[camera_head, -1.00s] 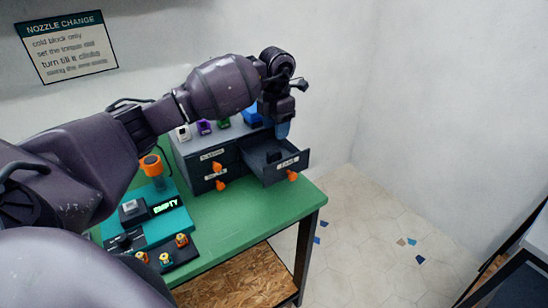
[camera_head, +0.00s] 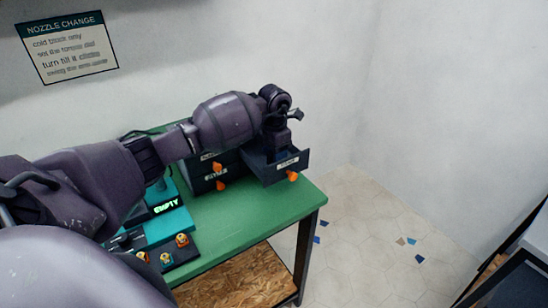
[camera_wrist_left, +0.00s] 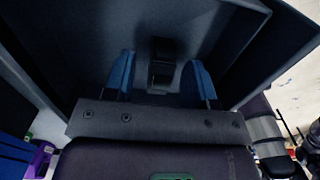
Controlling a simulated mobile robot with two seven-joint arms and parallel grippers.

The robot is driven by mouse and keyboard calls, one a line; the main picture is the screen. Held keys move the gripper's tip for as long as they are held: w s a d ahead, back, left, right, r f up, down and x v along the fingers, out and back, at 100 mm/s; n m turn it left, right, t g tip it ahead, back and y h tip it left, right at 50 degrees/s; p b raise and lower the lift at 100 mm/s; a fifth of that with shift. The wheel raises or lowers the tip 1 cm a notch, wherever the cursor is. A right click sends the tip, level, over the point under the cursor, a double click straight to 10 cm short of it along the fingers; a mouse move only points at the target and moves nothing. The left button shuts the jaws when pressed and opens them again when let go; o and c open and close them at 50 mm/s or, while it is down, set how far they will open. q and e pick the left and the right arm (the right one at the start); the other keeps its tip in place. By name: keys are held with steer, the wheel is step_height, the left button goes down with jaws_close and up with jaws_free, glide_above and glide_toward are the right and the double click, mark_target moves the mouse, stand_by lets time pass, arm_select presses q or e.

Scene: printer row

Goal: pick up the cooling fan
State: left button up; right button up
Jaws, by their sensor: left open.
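A small dark block (camera_wrist_left: 163,48), which looks like the cooling fan, lies in the open drawer (camera_head: 270,176) of the dark cabinet. In the left wrist view it sits between and just beyond the two blue fingertips. My left gripper (camera_wrist_left: 160,60) is open, pointing down into the drawer, with one finger to each side of the block. I cannot tell whether the fingers touch it. In the head view my own wrist and the drawer front hide the block and most of the fingers. My right gripper is not in view.
The drawer walls (camera_wrist_left: 245,50) stand close around the gripper. Closed drawers with orange handles (camera_head: 220,185) are left of it. A teal station with an EMPTY display (camera_head: 166,205) and a dark tray with brass-coloured parts (camera_head: 181,240) are on the green table (camera_head: 245,210). The table's right front is clear.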

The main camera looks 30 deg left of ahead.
arm_select(q)
steer(key=shift+c, duration=0.5)
jaws_close()
